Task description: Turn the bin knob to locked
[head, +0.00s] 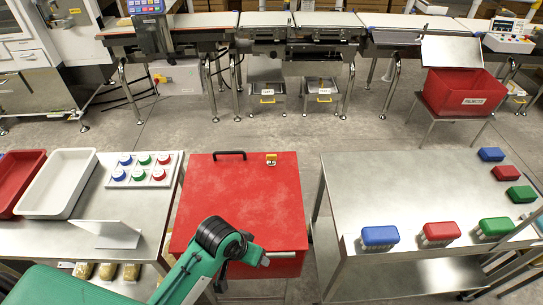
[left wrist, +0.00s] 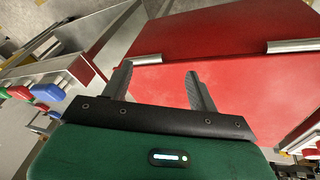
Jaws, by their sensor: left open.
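A red bin with a flat red lid (head: 240,195) stands in the middle of the head view, between two steel tables. A black handle (head: 229,154) and a small yellow-and-black piece (head: 271,159) sit at its far edge. I cannot make out a knob or its setting. In the left wrist view my left gripper (left wrist: 157,82) is open and empty, its fingers in front of the red bin face (left wrist: 165,90). I cannot tell whether they touch it. My right gripper is not in view.
The left table holds a white tray (head: 58,183) and a board with several coloured caps (head: 145,168). The right table (head: 385,190) carries several coloured packs near its edges. A red rejects bin (head: 462,92) stands by the conveyor behind. Grey floor lies open between.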

